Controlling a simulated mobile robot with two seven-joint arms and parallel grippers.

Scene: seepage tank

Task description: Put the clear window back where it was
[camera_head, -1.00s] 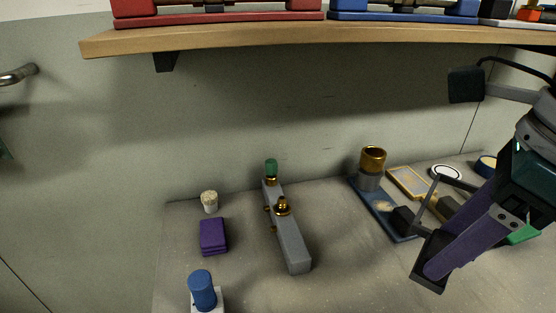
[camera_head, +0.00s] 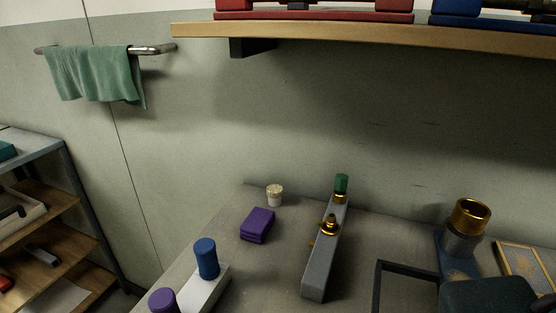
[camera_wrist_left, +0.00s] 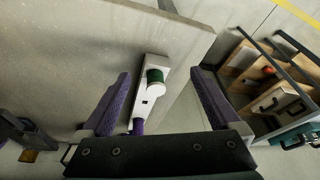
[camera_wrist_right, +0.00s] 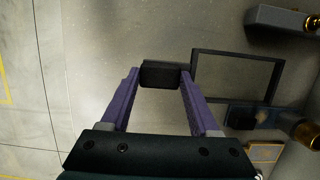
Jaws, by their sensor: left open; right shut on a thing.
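The clear window shows in the head view as a thin black rectangular frame (camera_head: 402,264) at the bottom right. In the right wrist view its frame (camera_wrist_right: 235,52) surrounds a see-through area with the grey tabletop behind it. A black block (camera_wrist_right: 160,74) at the frame's side sits between the fingertips of my right gripper (camera_wrist_right: 160,80), which is shut on it. My left gripper (camera_wrist_left: 158,85) is open and empty. The window's place cannot be identified in these views.
On the grey table stand a grey bar with brass fittings (camera_head: 320,267), a purple block (camera_head: 257,224), a corked jar (camera_head: 274,195), a blue-knobbed white block (camera_head: 206,290) and a brass cup (camera_head: 470,216). A wooden shelf (camera_head: 350,38) hangs above. A rack (camera_head: 50,200) stands left.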

